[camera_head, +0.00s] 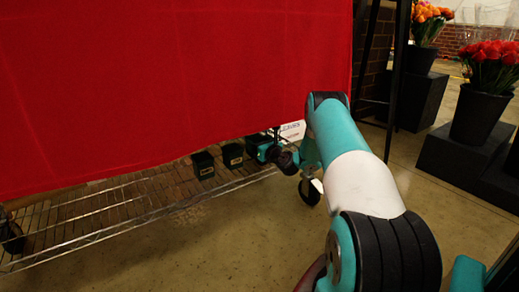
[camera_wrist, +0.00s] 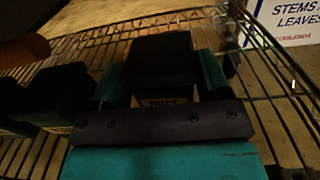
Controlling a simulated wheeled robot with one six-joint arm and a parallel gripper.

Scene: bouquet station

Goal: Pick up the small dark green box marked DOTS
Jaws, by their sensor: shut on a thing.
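A small dark green, nearly black box (camera_wrist: 163,58) sits between the fingers of my gripper (camera_wrist: 160,75) in the wrist view. The fingers are shut on its two sides. A pale label on its near face is partly hidden by my gripper's dark bar, and I cannot read it surely. In the head view my gripper (camera_head: 268,153) reaches over the wire shelf, and the held box (camera_head: 256,140) shows only partly behind it. I cannot tell whether the box still touches the shelf.
Two similar dark boxes stand to its left on the wire shelf (camera_head: 110,205), a near one (camera_head: 232,154) and a farther one (camera_head: 203,164). A white carton (camera_head: 293,130) is just right. A red cloth (camera_head: 170,80) hangs above. Flower buckets (camera_head: 475,115) stand at right.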

